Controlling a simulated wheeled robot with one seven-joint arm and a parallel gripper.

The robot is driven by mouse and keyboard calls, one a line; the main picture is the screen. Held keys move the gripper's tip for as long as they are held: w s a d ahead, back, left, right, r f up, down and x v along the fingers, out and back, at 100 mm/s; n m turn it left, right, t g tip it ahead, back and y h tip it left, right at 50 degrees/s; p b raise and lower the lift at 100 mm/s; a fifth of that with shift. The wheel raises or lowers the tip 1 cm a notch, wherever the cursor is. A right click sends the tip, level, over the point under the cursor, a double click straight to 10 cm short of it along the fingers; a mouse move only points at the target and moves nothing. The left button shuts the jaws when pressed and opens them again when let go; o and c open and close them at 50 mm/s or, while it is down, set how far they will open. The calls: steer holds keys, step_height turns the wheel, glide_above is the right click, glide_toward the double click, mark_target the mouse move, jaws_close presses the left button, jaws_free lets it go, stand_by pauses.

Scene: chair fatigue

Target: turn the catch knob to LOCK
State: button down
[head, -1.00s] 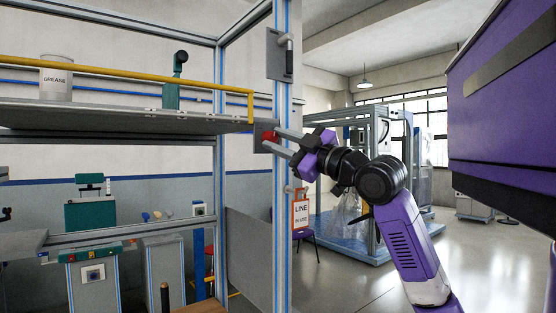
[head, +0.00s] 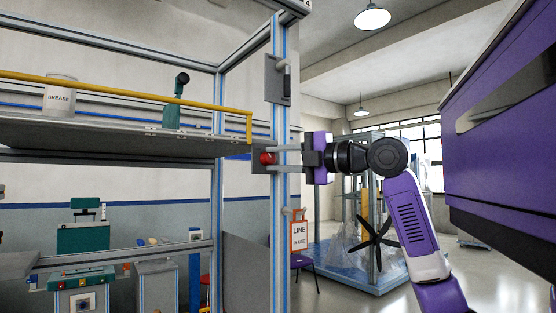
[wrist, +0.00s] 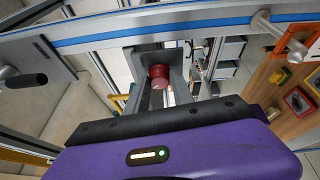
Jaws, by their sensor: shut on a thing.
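The catch knob is red and round (head: 267,158). It sits on a small grey plate on the aluminium post of the frame, at the end of the shelf. My gripper (head: 278,158) reaches in from the right, level, with one finger above and one below the knob, shut on it. In the wrist view the red knob (wrist: 160,72) shows between the two grey fingers (wrist: 160,90). I cannot read any LOCK marking or tell which way the knob is turned.
A grey plate with a handle (head: 279,80) is on the post above the knob. A "LINE IN USE" sign (head: 299,236) hangs below. A shelf (head: 110,138) with a yellow rail and a grease tub (head: 60,95) extends left. Open floor lies to the right.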

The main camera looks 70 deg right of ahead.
steer(key=shift+n+g, duration=0.3)
steer(key=shift+n, duration=0.3)
steer(key=c, duration=1.1)
jaws_free()
steer(key=s+a+b, duration=0.1)
steer(key=s, duration=0.6)
steer(key=shift+s, duration=0.35)
steer(key=shift+a, duration=0.1)
